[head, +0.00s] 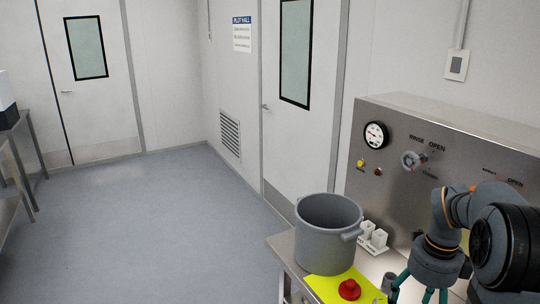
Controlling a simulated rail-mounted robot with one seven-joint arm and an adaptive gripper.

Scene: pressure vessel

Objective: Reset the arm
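My arm reaches in from the right edge in the head view. My gripper (418,292) points downward at the bottom right, in front of the panel and right of the pot. Its teal fingers run down to the bottom edge of the picture, where their tips are cut off or hidden. I cannot tell how far apart the tips are, or whether anything is between them.
A grey pot (325,236) stands on the metal bench (284,247). A red knob-like part (349,289) sits on a yellow-green mat (325,287). White blocks (373,237) stand near the control panel (392,187), which has a gauge (376,135) and valve handle (411,159). Floor at left is clear.

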